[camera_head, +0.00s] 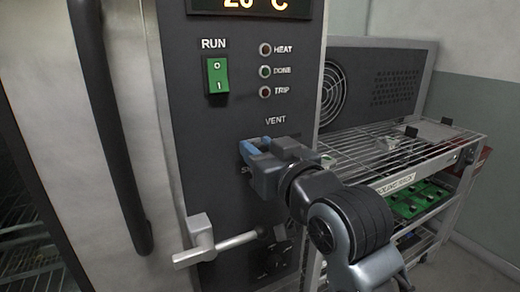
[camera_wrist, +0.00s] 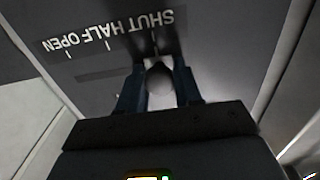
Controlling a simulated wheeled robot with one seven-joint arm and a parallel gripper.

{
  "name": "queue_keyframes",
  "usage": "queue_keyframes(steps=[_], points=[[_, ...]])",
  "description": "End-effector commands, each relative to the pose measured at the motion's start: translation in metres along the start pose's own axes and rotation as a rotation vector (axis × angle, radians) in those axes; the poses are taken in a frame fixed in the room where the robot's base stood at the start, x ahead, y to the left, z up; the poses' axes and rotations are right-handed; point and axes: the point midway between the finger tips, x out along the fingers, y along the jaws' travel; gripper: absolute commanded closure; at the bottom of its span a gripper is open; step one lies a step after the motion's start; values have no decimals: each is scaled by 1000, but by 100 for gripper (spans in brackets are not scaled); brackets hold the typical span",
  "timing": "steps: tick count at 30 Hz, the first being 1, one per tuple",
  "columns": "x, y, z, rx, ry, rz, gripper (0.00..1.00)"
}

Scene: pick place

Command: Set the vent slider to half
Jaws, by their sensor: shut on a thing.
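The vent slider's dark round knob (camera_wrist: 158,76) shows between my fingers in the wrist view, in line with the SHUT mark. The SHUT, HALF and OPEN scale (camera_wrist: 108,32) appears upside down there, with HALF and OPEN to the left of the knob. My gripper (camera_wrist: 158,88) is shut on the knob, one finger on each side. In the head view my gripper (camera_head: 250,150) is at the dark panel (camera_head: 222,140), below the VENT label (camera_head: 275,121), and hides the knob and most of the scale.
The green RUN switch (camera_head: 217,75) and indicator lamps (camera_head: 265,71) sit above on the panel. A metal lever handle (camera_head: 215,246) sticks out below my gripper. A long dark door handle (camera_head: 108,125) is at left. A wire-shelf rack (camera_head: 400,155) stands at right.

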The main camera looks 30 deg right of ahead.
Motion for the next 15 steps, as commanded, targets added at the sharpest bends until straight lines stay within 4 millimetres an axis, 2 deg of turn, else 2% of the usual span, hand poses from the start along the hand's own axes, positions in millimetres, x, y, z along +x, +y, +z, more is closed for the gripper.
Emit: queue_keyframes(steps=[1, 7, 15], points=[[0, 0, 0, 0, 0, 0, 81], [0, 0, 0, 0, 0, 0, 100], [0, 1, 0, 0, -1, 0, 100]])
